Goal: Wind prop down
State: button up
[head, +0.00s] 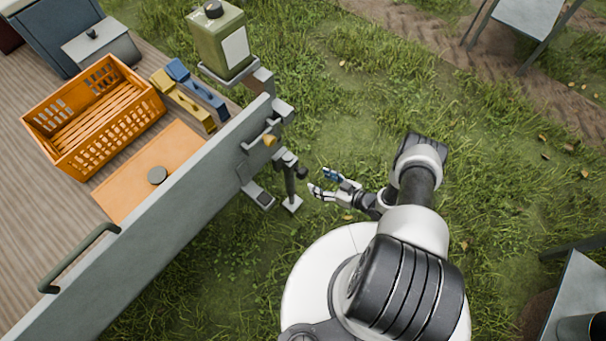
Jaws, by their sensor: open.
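The prop (290,184) is a dark upright post with a pale square foot. It stands at the outer corner of the grey trailer side (190,215), over the grass. A dark knob (302,173) sticks out from the post toward my gripper; it looks like the winding handle. My gripper (319,181) is open and empty, just right of the knob and apart from it. Its fingers point left at the post. Whether the foot touches the ground is hard to tell from above.
A small step (258,195) and an orange-tipped latch (270,140) sit beside the prop. A green canister (217,45) stands on a bracket above. An orange crate (68,150) is on the trailer bed. Grass is open to the right; a table (582,290) stands lower right.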

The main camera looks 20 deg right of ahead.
aim_at(305, 176)
jog(key=b+x, duration=0.2)
jog(key=x, duration=0.7)
jog(key=shift+w+a+f, duration=0.15)
jog(key=shift+w+a, duration=0.05)
jog(key=shift+c, duration=0.3)
jog(key=c, duration=1)
jog(key=shift+n, duration=0.3)
jog(key=shift+n+t+h, duration=0.5)
jog(key=shift+n+h, duration=0.4)
jog(key=shift+n, duration=0.3)
jog(key=shift+n+t+h, duration=0.4)
jog(key=shift+n+t, duration=0.2)
jog(key=shift+n, duration=0.4)
jog(key=shift+n+t+h, duration=0.3)
jog(key=shift+n, duration=0.3)
